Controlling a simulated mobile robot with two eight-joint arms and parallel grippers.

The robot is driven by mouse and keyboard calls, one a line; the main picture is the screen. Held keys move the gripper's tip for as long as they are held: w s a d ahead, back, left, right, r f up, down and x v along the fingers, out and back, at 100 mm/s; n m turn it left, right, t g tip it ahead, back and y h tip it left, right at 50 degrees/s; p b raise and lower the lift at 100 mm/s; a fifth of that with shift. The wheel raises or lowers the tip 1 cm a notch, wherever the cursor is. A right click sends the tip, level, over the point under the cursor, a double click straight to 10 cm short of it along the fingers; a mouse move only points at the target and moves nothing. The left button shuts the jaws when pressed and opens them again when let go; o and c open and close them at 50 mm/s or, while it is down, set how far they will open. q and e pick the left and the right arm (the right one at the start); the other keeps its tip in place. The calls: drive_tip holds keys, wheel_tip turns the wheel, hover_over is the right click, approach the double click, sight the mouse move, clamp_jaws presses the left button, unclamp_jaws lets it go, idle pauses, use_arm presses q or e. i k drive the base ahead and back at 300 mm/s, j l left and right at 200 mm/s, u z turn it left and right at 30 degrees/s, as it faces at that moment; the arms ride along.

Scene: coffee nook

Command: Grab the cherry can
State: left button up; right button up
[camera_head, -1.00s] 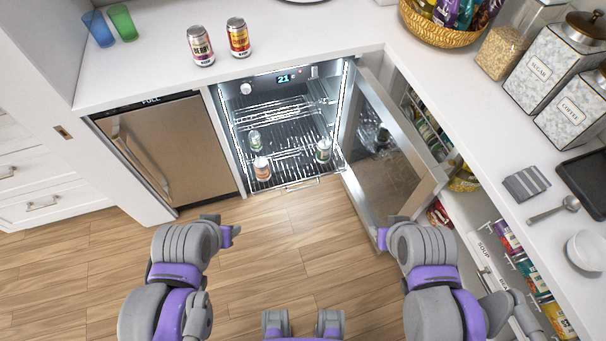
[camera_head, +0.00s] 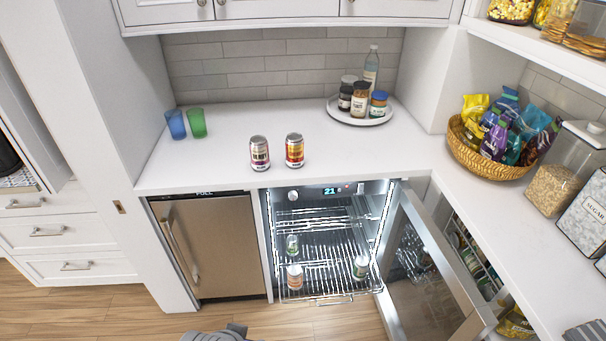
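Two cans stand upright, a little apart, near the front edge of the white counter (camera_head: 220,165). The left one, a silver can (camera_head: 260,153) with a dark purplish label, has lettering that seems to end in "ERRY", so it may be the cherry can; the word is not fully legible. The right one is a red, orange and yellow can (camera_head: 294,150). Only a grey piece of my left arm shows at the bottom edge, below the fridge; its fingers are not clear. My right gripper is out of view. Nothing touches either can.
The small fridge below the cans is open, with several cans on its rack (camera_head: 325,285). Its glass door (camera_head: 425,265) swings out to the right. Blue (camera_head: 176,124) and green (camera_head: 197,122) cups stand left; a tray of jars (camera_head: 335,112) stands behind right.

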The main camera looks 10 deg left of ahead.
sight(294, 141)
drive_tip(key=i+l, duration=0.4)
drive_tip(key=i, duration=0.2)
drive_tip(key=i+l+u, duration=0.15)
drive_tip(key=i+l, duration=0.25)
drive_tip(key=i, duration=0.2)
